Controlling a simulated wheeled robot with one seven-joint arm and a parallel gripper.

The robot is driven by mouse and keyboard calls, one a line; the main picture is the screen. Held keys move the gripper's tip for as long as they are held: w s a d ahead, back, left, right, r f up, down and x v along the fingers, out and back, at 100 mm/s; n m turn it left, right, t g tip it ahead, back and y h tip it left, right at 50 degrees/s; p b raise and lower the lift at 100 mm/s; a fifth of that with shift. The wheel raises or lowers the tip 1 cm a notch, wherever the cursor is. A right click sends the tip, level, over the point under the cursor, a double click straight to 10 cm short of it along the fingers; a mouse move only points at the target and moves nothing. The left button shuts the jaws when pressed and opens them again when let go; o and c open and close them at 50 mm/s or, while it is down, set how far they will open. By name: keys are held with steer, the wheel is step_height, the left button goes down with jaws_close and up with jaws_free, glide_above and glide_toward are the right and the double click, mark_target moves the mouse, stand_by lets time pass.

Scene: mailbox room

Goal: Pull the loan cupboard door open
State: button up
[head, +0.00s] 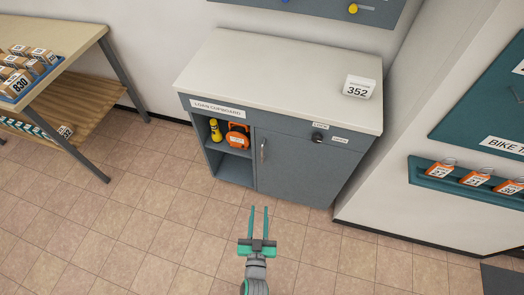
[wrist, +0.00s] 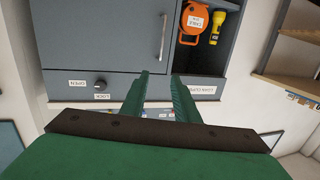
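The loan cupboard (head: 225,122) is grey with a pale top and stands against the back wall. Its door (head: 295,165), on the right, looks shut and has a vertical metal handle (head: 263,149) on its left edge. The handle also shows in the wrist view (wrist: 162,37), where the scene is upside down. A dark knob (head: 318,138) sits above the door, between labels LOCK and OPEN; I cannot tell which way it points. My gripper (head: 259,209) is open and empty, in front of the cupboard and apart from the handle.
The open shelf left of the door holds a yellow torch (head: 215,130) and an orange reel (head: 237,136). A 352 sign (head: 359,88) stands on top. A table (head: 75,35) with parcels is at the left. Tagged keys (head: 439,169) hang at the right. The tiled floor (head: 150,230) in front is clear.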

glide_toward(262, 152)
steer(key=shift+t+h, duration=0.3)
steer(key=shift+t, duration=0.1)
steer(key=w, duration=1)
steer(key=shift+w+d+f, duration=0.2)
steer(key=shift+w+d, duration=0.1)
steer(key=shift+d, duration=0.05)
jaws_close()
